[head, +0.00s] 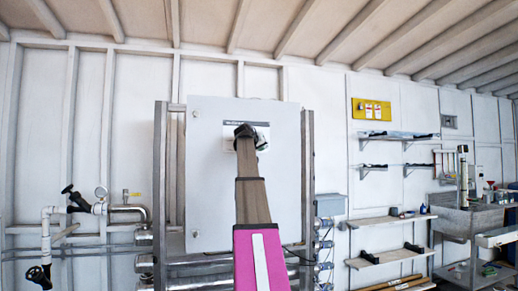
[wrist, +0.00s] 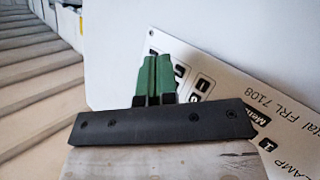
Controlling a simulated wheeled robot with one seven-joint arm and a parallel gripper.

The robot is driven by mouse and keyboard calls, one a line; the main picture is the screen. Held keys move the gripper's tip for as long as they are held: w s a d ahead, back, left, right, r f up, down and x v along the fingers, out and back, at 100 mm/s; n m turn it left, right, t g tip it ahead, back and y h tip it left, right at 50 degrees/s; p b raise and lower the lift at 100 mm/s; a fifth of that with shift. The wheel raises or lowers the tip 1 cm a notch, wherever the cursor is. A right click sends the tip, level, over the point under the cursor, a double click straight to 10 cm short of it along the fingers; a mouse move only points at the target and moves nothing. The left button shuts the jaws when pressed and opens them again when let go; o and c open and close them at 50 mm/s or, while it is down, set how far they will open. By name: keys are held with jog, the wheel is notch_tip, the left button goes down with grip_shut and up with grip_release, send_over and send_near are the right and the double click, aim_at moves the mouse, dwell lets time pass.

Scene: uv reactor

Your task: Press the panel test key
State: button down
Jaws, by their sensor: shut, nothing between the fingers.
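A large light grey panel door (head: 210,190) stands on a metal frame in the head view. A white label plate (head: 230,138) sits on its upper part, mostly hidden behind my gripper (head: 247,134). In the wrist view the label plate (wrist: 255,95) lies tilted, with black-bordered key marks (wrist: 203,84) and printed text including "FRL 7108" and "LAMP". My gripper (wrist: 154,68) is shut and empty, its green fingers side by side over the key end of the plate. They cover part of the marks. I cannot tell which mark is the test key, or whether the fingertips touch the plate.
Pipes with black-handled valves (head: 75,200) and a gauge stand left of the panel. Steel tubes run below and behind it. Wall shelves (head: 390,222), a yellow board (head: 372,108) and a sink bench (head: 470,220) are at the right, apart from my arm.

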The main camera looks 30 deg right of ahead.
jog(key=shift+s, duration=0.1)
jog(key=s, duration=0.2)
jog(key=s+a, duration=0.1)
jog(key=s, duration=0.1)
jog(key=shift+s, duration=0.35)
dwell(0.3)
dwell(0.6)
